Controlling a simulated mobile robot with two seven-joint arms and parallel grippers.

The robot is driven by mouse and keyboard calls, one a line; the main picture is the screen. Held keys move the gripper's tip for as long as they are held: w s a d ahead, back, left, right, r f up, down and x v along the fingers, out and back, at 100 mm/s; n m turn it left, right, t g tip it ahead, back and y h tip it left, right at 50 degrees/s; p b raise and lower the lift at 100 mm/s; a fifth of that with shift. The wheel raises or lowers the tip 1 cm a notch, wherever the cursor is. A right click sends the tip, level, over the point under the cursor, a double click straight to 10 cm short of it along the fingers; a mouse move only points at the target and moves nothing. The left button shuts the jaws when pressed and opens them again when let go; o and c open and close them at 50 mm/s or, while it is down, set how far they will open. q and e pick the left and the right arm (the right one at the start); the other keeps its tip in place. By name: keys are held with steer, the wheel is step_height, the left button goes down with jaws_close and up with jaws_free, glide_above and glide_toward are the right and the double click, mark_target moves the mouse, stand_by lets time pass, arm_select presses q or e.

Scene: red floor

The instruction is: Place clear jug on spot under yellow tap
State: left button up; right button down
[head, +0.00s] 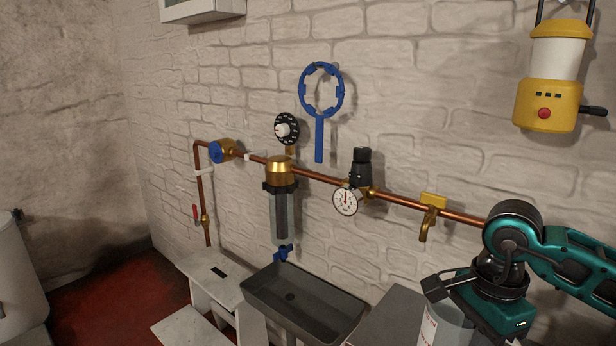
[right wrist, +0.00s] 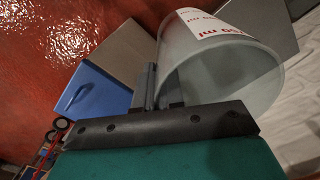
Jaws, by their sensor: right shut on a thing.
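The clear jug (head: 440,325), with a white label and red print, is at the bottom right of the head view, partly cut off by the frame and covered by my arm. My right gripper (head: 447,294) is shut on the jug near its rim. In the right wrist view the jug's open mouth (right wrist: 225,82) faces the camera, and the fingers (right wrist: 155,92) hold its left side. The yellow tap (head: 432,205) is on the copper pipe, above and slightly left of the jug. I cannot tell whether the jug touches anything below. My left gripper is out of view.
A grey surface (head: 388,318) lies left of the jug, beside a dark sink basin (head: 300,299). A filter housing (head: 283,212) and a gauge (head: 346,200) are on the copper pipe. A yellow lantern (head: 548,105) hangs upper right. A blue box (right wrist: 92,91) shows in the wrist view.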

mark_target(450, 338)
steer(key=n, duration=0.1)
steer(key=a+n, duration=0.1)
steer(key=n, duration=0.1)
steer(key=r+n+p, duration=0.1)
steer(key=shift+a, duration=0.3)
steer(key=n, duration=0.1)
steer(key=a+n, duration=0.1)
steer(key=n, duration=0.2)
steer(key=shift+a+r+n+p, duration=0.2)
steer(key=shift+r+n+p, duration=0.1)
steer(key=shift+p, duration=0.1)
steer(key=n, duration=0.1)
steer(key=a+n, duration=0.1)
steer(key=n, duration=0.1)
steer(key=shift+r+n+p, duration=0.2)
steer(key=shift+n+p, duration=0.1)
steer(key=shift+p, duration=0.05)
steer(key=n, duration=0.2)
steer(key=shift+s+a+n, duration=0.1)
steer(key=shift+a+n, duration=0.2)
steer(key=shift+a, duration=0.1)
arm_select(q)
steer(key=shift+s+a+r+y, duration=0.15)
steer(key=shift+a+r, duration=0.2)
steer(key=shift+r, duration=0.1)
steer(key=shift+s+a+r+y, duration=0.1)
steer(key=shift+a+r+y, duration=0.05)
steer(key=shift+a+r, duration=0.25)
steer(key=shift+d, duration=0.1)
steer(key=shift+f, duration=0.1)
